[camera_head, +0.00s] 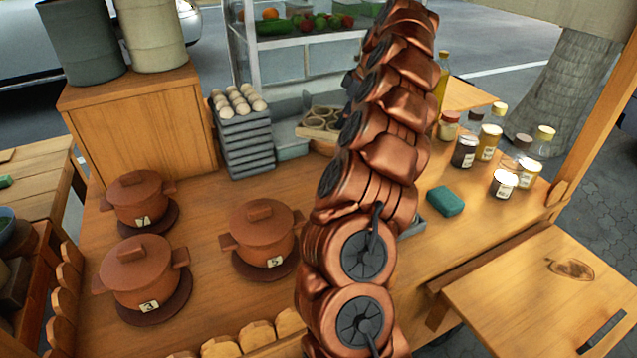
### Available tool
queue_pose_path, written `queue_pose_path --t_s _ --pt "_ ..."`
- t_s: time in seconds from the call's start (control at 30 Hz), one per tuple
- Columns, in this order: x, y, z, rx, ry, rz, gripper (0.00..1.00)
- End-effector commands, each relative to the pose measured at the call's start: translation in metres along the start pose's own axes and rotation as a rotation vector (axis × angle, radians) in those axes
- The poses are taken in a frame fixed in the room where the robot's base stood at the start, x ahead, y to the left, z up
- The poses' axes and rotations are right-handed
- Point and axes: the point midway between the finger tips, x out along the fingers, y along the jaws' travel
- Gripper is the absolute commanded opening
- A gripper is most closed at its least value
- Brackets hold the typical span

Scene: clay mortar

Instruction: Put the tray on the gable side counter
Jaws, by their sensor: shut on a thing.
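My copper-coloured arm runs from the bottom middle up past the top edge in the head view. My gripper does not show, so what it holds cannot be seen. A light tray-like holder with round openings (322,120) is partly hidden behind my arm. Grey stacked trays (248,150) with eggs on top stand left of it on the main wooden counter (205,215). I cannot tell which is the task's tray. A lower wooden side surface (530,285) with a dark slot extends at the right. I cannot tell whether it is the gable side counter.
Lidded clay pots (267,235) with number tags stand on the left of the counter. Several jars (490,142) and a green sponge (445,201) are at the right. A glass case (295,55) holds produce behind. The right side surface looks mostly bare.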

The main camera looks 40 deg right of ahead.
Motion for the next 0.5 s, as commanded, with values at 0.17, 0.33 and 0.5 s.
queue_pose_path --t_s 0.17,0.33,0.5 --pt "0.020 -0.002 0.006 -0.004 0.000 -0.007 0.00" --pt "0.041 -0.003 0.014 -0.005 0.000 -0.007 0.00" --pt "0.066 -0.003 0.025 -0.004 -0.001 -0.008 0.00"
